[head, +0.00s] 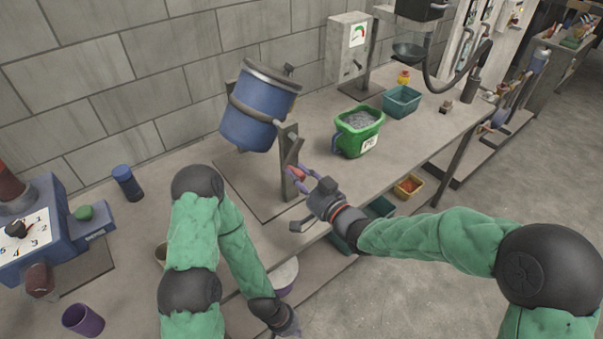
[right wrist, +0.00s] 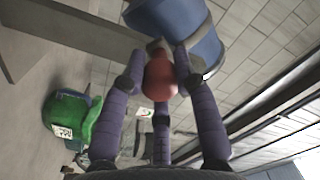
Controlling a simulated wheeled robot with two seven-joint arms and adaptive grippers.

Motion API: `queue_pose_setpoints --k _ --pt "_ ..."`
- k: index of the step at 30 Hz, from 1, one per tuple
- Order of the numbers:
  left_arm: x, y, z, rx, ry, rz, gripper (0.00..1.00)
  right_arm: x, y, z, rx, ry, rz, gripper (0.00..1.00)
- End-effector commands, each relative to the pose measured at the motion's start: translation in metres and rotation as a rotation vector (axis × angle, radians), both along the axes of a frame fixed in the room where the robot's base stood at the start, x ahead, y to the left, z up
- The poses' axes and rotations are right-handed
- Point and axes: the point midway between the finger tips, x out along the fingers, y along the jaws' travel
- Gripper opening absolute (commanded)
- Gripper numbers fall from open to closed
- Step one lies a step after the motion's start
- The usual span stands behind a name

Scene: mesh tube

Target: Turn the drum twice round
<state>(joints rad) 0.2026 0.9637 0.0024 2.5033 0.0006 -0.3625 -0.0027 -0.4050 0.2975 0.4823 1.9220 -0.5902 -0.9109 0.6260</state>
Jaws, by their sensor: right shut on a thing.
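The blue drum (head: 258,112) hangs tilted on a grey stand (head: 291,160) on the bench. It also shows at the top of the right wrist view (right wrist: 185,25). My right gripper (head: 299,176) is shut on a red knob (right wrist: 160,78) at the front of the stand, which looks like the crank handle. The purple fingers close around the knob from several sides. My left gripper (head: 287,323) hangs low at the bottom of the head view, away from the drum. Its fingers are too unclear to read.
A green tub of grey granules (head: 358,132) stands right of the stand, with a teal bin (head: 402,101) behind it. A blue machine with a dial (head: 30,235), a blue bottle (head: 127,182) and a purple cup (head: 83,320) are at left. A wall stands behind.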

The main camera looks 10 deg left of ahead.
Motion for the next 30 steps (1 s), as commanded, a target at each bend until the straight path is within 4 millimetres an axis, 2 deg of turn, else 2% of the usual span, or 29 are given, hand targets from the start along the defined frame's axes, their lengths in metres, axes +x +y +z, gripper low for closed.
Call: queue_pose_setpoints --k 1,17,18,19,20,30 --pt "0.0 0.0 0.0017 0.0 0.0 0.0 0.0 0.0036 -0.0009 0.0117 0.021 -0.01 -0.007 0.0" --pt "0.0 0.0 0.0024 0.0 0.0 0.0 0.0 0.0041 -0.0012 0.0136 0.038 0.007 -0.01 0.0" --pt "-0.0001 0.0 0.0024 0.0 0.0 0.0 0.0 0.0041 -0.0013 0.0136 0.038 0.007 -0.011 0.41" --pt "0.0 0.0 0.0024 0.0 0.0 0.0 0.0 0.004 -0.0013 0.0135 0.037 0.008 -0.011 0.5" --pt "0.0 0.0 0.0024 0.0 0.0 0.0 0.0 0.0039 -0.0013 0.0131 0.037 0.008 -0.011 0.54" --pt "0.0001 0.0 0.0021 0.0 0.0 0.0 0.0 -0.0001 -0.0023 0.0064 0.028 0.019 -0.006 0.54"
